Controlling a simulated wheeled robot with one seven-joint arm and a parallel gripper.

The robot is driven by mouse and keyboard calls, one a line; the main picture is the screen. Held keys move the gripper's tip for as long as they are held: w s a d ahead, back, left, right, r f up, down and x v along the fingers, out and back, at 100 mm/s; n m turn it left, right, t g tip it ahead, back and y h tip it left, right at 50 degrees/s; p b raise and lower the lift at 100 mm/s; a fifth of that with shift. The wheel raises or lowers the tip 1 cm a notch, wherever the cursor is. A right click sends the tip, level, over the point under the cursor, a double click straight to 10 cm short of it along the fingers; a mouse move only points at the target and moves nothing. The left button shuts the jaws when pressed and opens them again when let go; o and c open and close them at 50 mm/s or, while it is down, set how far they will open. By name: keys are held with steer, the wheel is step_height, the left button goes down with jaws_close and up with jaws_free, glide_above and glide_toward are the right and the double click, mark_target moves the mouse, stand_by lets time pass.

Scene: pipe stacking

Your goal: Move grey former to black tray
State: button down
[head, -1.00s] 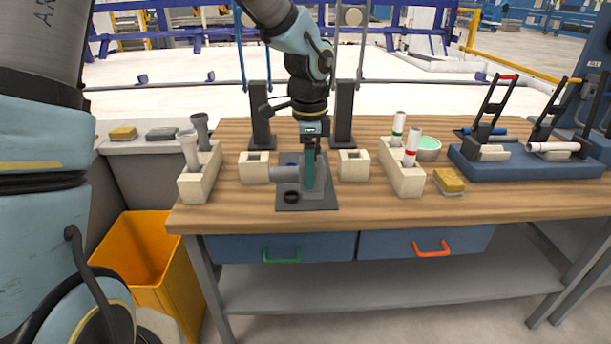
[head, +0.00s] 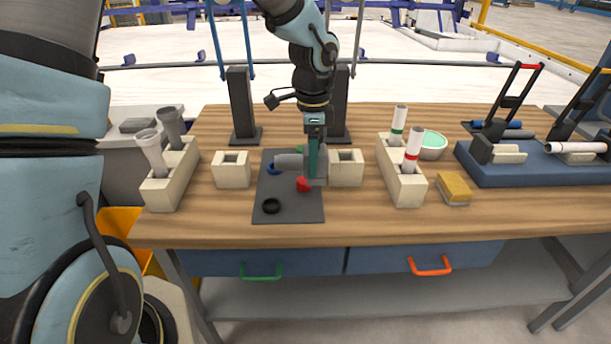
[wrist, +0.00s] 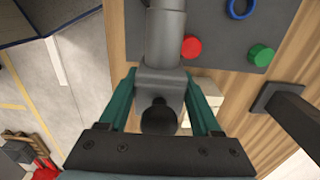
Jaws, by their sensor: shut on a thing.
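The grey former is a grey cylinder (head: 289,161) with a wider block end, and it points left in the head view. In the wrist view the former (wrist: 166,35) runs up from between the teal fingers. My gripper (head: 315,175) is shut on its block end, and the fingers (wrist: 163,85) show on both sides of it. The former appears held above the right part of a flat dark grey mat (head: 290,208), which may be the black tray. A black ring (head: 271,206), a red cap (head: 303,184), a blue ring (wrist: 242,8) and a green cap (wrist: 261,55) are on the mat.
Cream blocks stand left (head: 231,170) and right (head: 347,168) of the mat. Longer cream holders carry grey pipes (head: 152,153) and white pipes (head: 413,150). Dark posts (head: 241,105) rise behind. A yellow sponge (head: 454,188) lies right. Bare wood (head: 360,225) lies in front.

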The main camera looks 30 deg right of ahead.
mark_target(312, 181)
steer(key=shift+f+p, duration=0.4)
steer(key=shift+f, duration=3.05)
steer(key=shift+f, duration=0.1)
steer(key=shift+c, duration=0.4)
jaws_free()
step_height(312, 181, up, 12)
steer(key=shift+r+b, duration=0.1)
steer(key=shift+b, duration=0.4)
